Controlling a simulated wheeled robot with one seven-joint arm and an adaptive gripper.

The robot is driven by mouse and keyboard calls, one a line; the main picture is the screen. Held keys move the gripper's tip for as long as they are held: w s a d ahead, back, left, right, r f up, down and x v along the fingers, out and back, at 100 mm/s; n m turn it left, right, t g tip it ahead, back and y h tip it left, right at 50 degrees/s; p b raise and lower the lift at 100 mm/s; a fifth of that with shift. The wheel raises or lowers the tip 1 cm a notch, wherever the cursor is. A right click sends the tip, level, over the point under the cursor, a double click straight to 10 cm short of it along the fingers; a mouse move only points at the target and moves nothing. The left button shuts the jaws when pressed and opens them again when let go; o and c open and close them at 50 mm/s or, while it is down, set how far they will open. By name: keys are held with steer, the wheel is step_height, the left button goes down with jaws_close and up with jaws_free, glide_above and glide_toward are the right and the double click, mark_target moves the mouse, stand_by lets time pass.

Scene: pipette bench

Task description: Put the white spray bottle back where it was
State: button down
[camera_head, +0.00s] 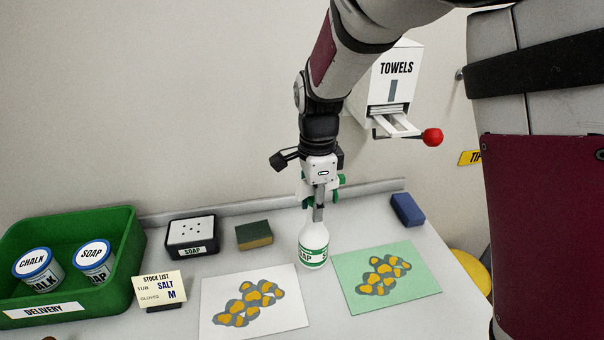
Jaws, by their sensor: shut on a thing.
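The white spray bottle (313,251) is upright with a green-and-white label that partly reads "SOAP". It is at the back middle of the bench, between a white mat and a green mat. My gripper (320,205) is above it, pointing down, and is shut on its neck.
A white mat (215,318) and a green mat (349,290) bear orange-grey patches. A soap dish (191,236), a sponge (254,235), a stock list card (158,288), a green delivery crate (118,275) and a blue block (407,209) are around. A towel dispenser (397,75) hangs behind.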

steer(key=w+f, duration=0.2)
steer(key=w, duration=0.4)
steer(key=w+a+f, duration=0.1)
steer(key=w+f, duration=0.1)
steer(key=w, duration=0.5)
steer(key=shift+a+f, duration=0.15)
steer(key=shift+f, duration=0.2)
steer(key=shift+w, duration=0.1)
steer(key=c, duration=1.7)
jaws_free()
steer(key=shift+f, duration=0.2)
steer(key=o, duration=0.4)
steer(key=shift+r, duration=0.1)
step_height(320, 180, up, 12)
steer(key=shift+b, duration=0.45)
